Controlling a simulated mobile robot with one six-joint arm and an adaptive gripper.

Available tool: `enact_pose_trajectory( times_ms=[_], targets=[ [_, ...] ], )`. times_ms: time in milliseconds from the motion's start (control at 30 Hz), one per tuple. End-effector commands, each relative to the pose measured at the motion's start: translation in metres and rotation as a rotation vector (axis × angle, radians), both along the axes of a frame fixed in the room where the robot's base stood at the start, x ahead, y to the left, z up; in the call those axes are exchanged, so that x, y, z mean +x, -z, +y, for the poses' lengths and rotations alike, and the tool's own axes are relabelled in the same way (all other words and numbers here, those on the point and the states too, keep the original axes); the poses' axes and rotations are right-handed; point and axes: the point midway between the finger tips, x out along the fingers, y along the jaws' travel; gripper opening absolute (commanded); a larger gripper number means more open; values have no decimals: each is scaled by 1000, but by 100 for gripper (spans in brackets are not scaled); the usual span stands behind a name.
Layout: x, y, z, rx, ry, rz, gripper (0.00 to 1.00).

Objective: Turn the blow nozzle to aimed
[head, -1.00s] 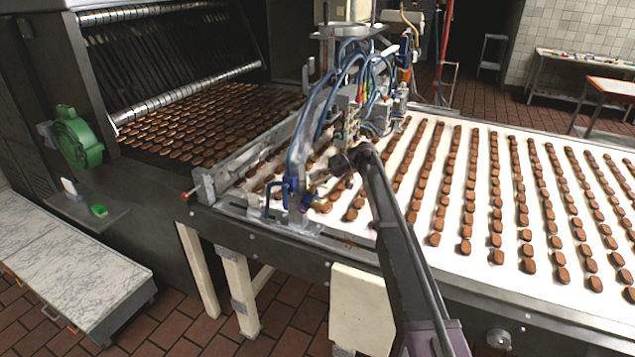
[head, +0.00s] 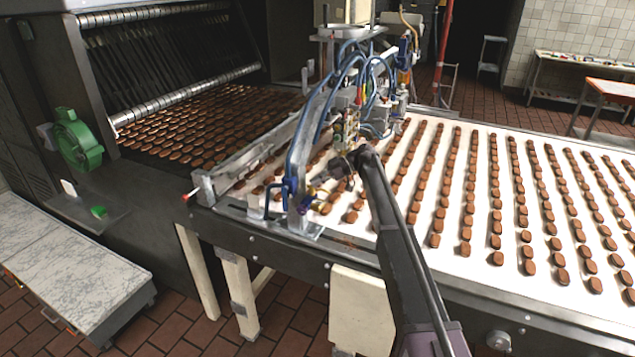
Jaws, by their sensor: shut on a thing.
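The blow nozzle appears to be the small brass and blue fitting (head: 321,208) low on the near post of the metal frame, beside the blue hose. It is small, and my gripper partly covers the area, so its exact aim is hard to tell. My gripper (head: 316,186) reaches in from the right over the belt's near edge. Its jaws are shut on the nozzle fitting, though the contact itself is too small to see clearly.
The white conveyor belt (head: 425,225) carries rows of brown biscuits. A frame with blue hoses (head: 300,145) and fittings crosses it, close to my gripper. The dark machine (head: 40,130) with a green motor (head: 77,140) stands left. A marble-topped cabinet (head: 70,250) stands front left.

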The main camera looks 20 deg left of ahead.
Motion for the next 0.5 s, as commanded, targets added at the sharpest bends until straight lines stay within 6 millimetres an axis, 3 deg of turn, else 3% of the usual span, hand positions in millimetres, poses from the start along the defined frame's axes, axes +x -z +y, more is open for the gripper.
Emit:
enact_pose_trajectory(
  times_ms=[500],
  targets=[
    [-7, -2, -3, 8, 323, 2, 0]
  ],
)
